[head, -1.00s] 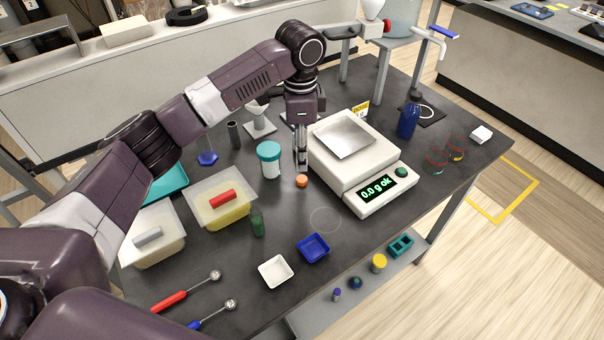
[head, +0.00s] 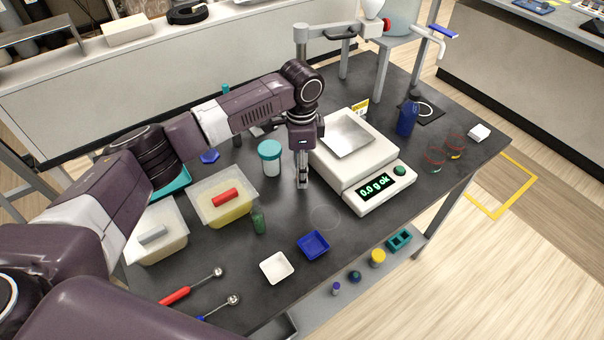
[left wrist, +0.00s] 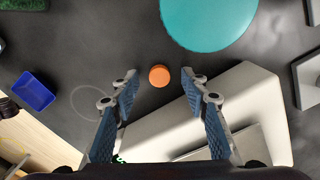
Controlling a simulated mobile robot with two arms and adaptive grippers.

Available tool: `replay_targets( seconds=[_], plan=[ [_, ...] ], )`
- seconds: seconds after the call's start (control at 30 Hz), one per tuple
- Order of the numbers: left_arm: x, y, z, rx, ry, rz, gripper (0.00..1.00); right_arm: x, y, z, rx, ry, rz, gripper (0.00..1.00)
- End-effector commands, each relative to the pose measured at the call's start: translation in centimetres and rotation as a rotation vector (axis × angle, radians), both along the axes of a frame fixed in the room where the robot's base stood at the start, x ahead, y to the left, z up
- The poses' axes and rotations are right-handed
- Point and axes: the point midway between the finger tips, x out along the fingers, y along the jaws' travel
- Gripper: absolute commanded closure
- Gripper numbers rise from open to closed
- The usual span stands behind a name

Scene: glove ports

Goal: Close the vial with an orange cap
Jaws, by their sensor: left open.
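The orange cap (left wrist: 159,75) lies on the dark table in the left wrist view, between and just beyond my open left fingertips, with nothing gripped. In the head view my left gripper (head: 302,184) points down beside the scale and hides the cap. A small dark green vial (head: 258,221) stands upright in front of the yellow-filled tub in the head view; its top is too small to make out. My right gripper is not in view.
The white-bodied jar with a teal lid (head: 269,149) stands left of my left gripper. The scale (head: 371,197) is close on its right. A blue tray (head: 313,245) and a white tray (head: 276,268) lie near the front edge. Table around the faint circle is clear.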

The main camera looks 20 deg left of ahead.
Motion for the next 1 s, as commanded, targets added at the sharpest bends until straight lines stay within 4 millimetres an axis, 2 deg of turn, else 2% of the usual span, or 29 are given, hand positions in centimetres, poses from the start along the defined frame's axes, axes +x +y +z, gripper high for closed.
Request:
replay_targets(
  seconds=[0.13, 0.43, 0.47, 0.7, 1.0],
  plan=[
    [-0.07, -0.03, -0.99, 0.001, 0.001, -0.001, 0.59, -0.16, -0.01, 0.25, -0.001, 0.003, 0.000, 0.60],
    [-0.04, -0.04, -1.04, 0.000, 0.000, -0.001, 0.59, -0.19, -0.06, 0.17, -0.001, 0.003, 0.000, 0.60],
    [-0.04, -0.04, -1.03, 0.000, 0.000, -0.001, 0.60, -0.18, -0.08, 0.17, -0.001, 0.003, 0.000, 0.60],
    [-0.03, -0.02, -1.01, 0.000, 0.000, -0.001, 0.86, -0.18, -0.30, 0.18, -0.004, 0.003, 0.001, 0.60],
    [-0.03, -0.02, -1.00, 0.000, 0.000, -0.001, 0.88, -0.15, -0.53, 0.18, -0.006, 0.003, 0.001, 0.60]
  ],
)
